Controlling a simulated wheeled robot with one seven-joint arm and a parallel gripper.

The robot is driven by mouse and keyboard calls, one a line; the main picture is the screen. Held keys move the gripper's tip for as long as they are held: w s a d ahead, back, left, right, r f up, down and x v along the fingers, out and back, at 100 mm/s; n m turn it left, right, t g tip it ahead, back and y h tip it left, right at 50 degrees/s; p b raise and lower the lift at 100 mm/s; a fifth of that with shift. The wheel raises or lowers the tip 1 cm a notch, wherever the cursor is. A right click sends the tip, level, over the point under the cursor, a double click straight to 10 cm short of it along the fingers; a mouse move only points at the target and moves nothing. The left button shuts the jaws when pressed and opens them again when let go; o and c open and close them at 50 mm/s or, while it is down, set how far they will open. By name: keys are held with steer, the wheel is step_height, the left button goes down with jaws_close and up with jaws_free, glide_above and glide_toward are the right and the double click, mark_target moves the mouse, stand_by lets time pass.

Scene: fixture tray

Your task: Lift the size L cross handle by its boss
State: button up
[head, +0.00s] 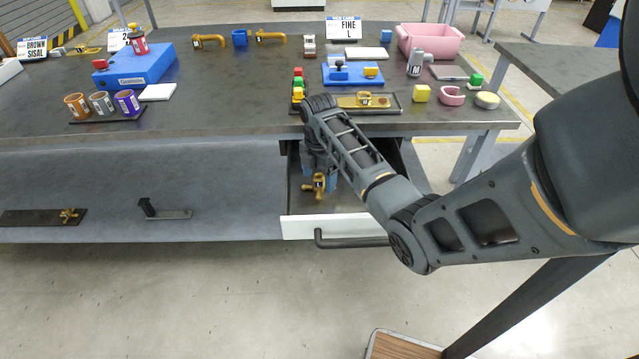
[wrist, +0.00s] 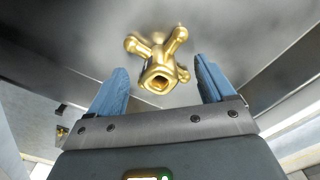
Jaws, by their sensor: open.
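A brass cross handle (head: 319,187) with rounded arms and a central boss is at the open drawer. In the wrist view the cross handle (wrist: 158,70) shows its boss with a square socket facing the camera. A small dark mark is on its side; I cannot read a size. My gripper (head: 322,176) points down into the drawer. In the wrist view the blue fingers of my gripper (wrist: 161,72) are apart, one to each side of the boss, with clear gaps. Nothing is held. My arm hides part of the drawer.
The drawer (head: 299,228) stands open, its white front and dark handle facing forward. Another brass cross handle (head: 69,215) lies on a dark plate on the lower shelf. The workbench (head: 235,110) above carries a blue block (head: 135,68), cups and a pink bin (head: 430,40).

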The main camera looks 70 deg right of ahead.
steer(key=shift+f, duration=1.15)
steer(key=c, duration=0.9)
steer(key=shift+r, duration=0.15)
steer(key=shift+c, duration=0.2)
steer(key=shift+w+r, duration=0.1)
steer(key=shift+r, duration=0.45)
step_height(320, 180, up, 3)
steer(key=shift+f, duration=0.1)
steer(key=s+d+r, duration=0.2)
steer(key=s+r, duration=0.1)
steer(key=s, duration=0.2)
steer(key=s+d+r+b, duration=0.1)
steer(key=s+d+r, duration=0.2)
steer(key=s+r, duration=0.1)
steer(key=shift+s, duration=0.85)
